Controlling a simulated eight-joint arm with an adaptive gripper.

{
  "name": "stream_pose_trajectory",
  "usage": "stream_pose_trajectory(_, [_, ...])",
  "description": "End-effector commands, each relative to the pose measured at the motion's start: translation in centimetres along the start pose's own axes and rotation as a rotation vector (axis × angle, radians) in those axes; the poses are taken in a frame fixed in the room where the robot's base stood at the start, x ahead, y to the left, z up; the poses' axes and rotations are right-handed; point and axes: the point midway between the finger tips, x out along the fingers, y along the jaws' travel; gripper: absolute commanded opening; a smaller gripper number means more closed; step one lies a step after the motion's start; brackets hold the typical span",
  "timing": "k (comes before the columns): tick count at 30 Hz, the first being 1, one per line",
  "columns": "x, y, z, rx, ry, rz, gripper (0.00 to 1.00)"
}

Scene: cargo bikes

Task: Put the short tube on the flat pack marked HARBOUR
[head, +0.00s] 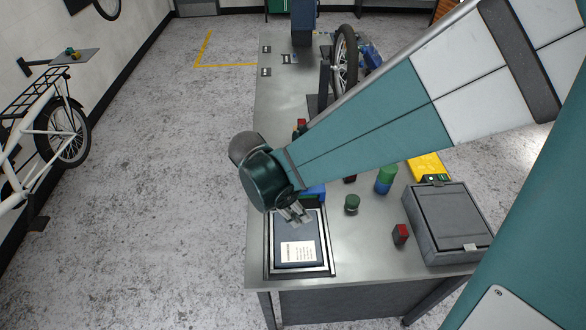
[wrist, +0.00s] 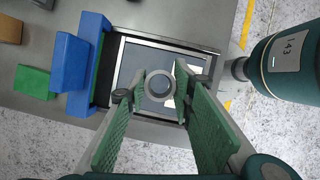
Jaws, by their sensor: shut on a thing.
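The flat pack (head: 289,232) is a dark blue-grey slab with a pale printed label, lying in a black-and-silver tray (head: 270,262) at the bench's near left corner. I cannot read the label. In the wrist view the pack (wrist: 132,66) lies behind my fingers. My gripper (wrist: 160,88) has green fingers shut on the short tube (wrist: 149,84), a grey ring seen end-on with its opening towards the camera. The tube appears over the pack; I cannot tell whether it touches it. In the head view my gripper (head: 296,215) is over the pack's far part, and the tube is not clear.
A blue block-like holder (wrist: 92,55) stands beside the tray, with a green block (wrist: 33,82) beyond. Right of the tray are a green cylinder (head: 351,204), a red block (head: 400,234) and a grey lidded case (head: 448,222). A bicycle wheel (head: 345,62) stands farther back.

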Motion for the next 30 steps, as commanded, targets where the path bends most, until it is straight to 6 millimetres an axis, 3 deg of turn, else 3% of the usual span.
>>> stream_pose_trajectory(12, [4.0, 0.0, -1.7, 0.0, 0.0, 0.0, 0.1])
stream_pose_trajectory(30, [4.9, 0.0, -2.0, 0.0, 0.0, 0.0, 0.1])
